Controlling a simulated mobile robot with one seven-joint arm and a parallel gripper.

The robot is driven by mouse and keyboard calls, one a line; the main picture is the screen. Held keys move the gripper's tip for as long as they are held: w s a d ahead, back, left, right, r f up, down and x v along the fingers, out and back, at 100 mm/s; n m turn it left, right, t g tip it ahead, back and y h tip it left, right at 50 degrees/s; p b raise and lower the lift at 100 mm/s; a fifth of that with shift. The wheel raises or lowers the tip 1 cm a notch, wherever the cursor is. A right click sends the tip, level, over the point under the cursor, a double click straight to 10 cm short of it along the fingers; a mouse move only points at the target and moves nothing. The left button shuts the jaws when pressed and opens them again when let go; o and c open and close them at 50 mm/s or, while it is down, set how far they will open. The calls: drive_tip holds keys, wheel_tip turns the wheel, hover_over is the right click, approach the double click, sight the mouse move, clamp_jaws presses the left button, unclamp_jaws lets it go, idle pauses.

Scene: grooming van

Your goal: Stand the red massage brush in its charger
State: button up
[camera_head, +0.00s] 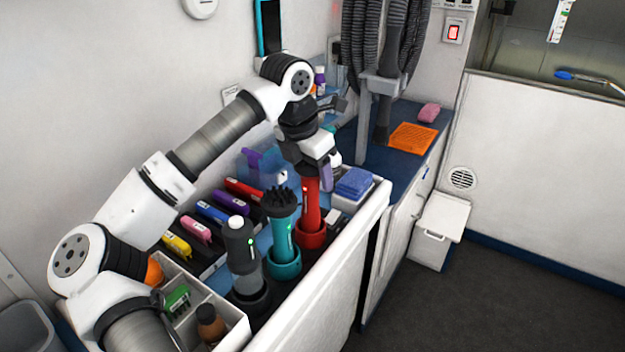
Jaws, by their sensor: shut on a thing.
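The red massage brush (310,207) stands close to upright, and my gripper (320,172) is shut on its upper end. The gripper hides the head of the brush. The red charger (312,238) is a round cup on the counter directly under the brush. The brush's lower end appears to be inside the cup's rim; how deep it sits cannot be told from this view. A small light spot shows on the brush's handle.
A teal brush (282,226) stands in a teal charger (284,265) close to the left, with a grey-black device (241,250) in a dark charger beside it. A white divided box (235,328) is in front. Blue cloths (354,182) lie to the right. Coloured clippers (212,212) line the back.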

drive_tip(key=shift+f, duration=1.3)
drive_tip(key=shift+f, duration=0.2)
drive_tip(key=o, duration=1.6)
drive_tip(key=shift+r, duration=0.1)
drive_tip(key=shift+r, duration=0.2)
drive_tip(key=b+v, duration=0.1)
drive_tip(key=v, duration=1.1)
